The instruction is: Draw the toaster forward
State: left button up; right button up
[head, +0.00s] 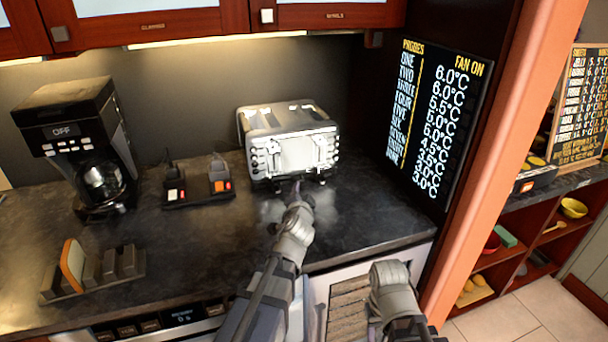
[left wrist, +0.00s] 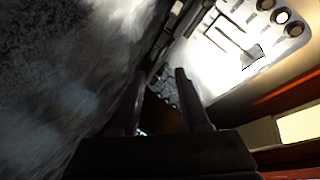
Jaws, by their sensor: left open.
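The toaster (head: 290,145) is a shiny metal box with knobs on its front. It stands at the back of the dark counter, near the wall. My left gripper (head: 297,187) is just in front of the toaster's lower front edge, low over the counter. In the left wrist view the open gripper fingers (left wrist: 160,105) point towards the toaster's front (left wrist: 235,45), which fills the upper right. Nothing shows clearly between the fingers, and I cannot tell whether they touch the toaster. My right arm shows at the bottom right, but its gripper's fingers cannot be made out.
A toast rack (head: 95,272) holding one slice is at the front left. A probes display (head: 435,125) is right of the toaster. The counter (head: 370,215) at front right is clear.

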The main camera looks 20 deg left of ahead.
aim_at(303, 181)
pick_arm(q)
jog(key=shift+w+a, duration=0.1)
jog(key=shift+w, duration=0.35)
pick_arm(e)
jog(key=shift+w+a, duration=0.1)
jog(key=shift+w, duration=0.3)
pick_arm(q)
jog(key=b+x, duration=0.2)
jog(key=x, duration=0.5)
jog(key=shift+w+a, duration=0.1)
jog(key=shift+w, duration=0.25)
pick_arm(e)
jog(key=shift+f, duration=0.95)
pick_arm(q)
jog(key=shift+c, duration=0.2)
jog(key=shift+s, duration=0.1)
grip_shut()
